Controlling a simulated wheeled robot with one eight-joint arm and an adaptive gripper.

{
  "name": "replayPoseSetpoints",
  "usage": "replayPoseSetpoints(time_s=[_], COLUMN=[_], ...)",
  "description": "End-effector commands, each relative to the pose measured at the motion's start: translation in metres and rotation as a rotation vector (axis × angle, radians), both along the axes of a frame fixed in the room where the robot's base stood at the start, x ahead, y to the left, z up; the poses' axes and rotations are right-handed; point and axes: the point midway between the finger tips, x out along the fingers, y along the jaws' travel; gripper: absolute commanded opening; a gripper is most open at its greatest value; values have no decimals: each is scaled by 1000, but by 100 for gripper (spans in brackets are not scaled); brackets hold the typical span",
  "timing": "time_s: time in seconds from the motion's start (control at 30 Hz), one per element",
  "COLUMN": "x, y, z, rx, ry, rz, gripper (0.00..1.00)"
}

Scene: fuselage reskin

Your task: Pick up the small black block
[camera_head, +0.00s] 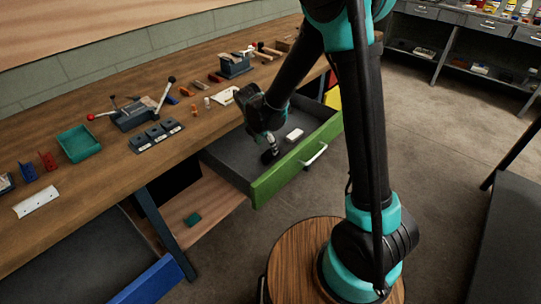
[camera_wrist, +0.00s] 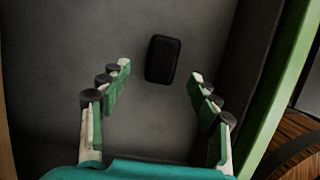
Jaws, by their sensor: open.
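The small black block (camera_wrist: 163,59) lies on the grey floor of the open drawer, as the wrist view shows. It is a dark rounded rectangle, with its long side running away from my gripper. My gripper (camera_wrist: 160,75) is open, with its green-and-white fingers spread to the left and right. The block is between and slightly beyond the fingertips in this view, and neither finger touches it. In the head view my gripper (camera_head: 269,146) reaches down into the drawer (camera_head: 229,161). There I cannot clearly separate the block from the dark fingertips.
A small white item (camera_head: 294,135) lies in the drawer to the right of my gripper. The drawer's green front (camera_head: 283,172) borders the space. The wooden workbench (camera_head: 105,182) behind holds a teal tray (camera_head: 78,143), a lever device (camera_head: 135,113) and several tools.

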Motion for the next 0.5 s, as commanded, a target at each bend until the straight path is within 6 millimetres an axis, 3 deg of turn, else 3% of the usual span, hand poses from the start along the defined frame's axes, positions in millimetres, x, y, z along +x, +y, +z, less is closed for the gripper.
replayPoseSetpoints(time_s=[0.3,0.5], x=[10,12], y=[-12,-14], z=[-37,-45], rx=[0,0], ry=[0,0], rz=[-1,-1], gripper=[62,62])
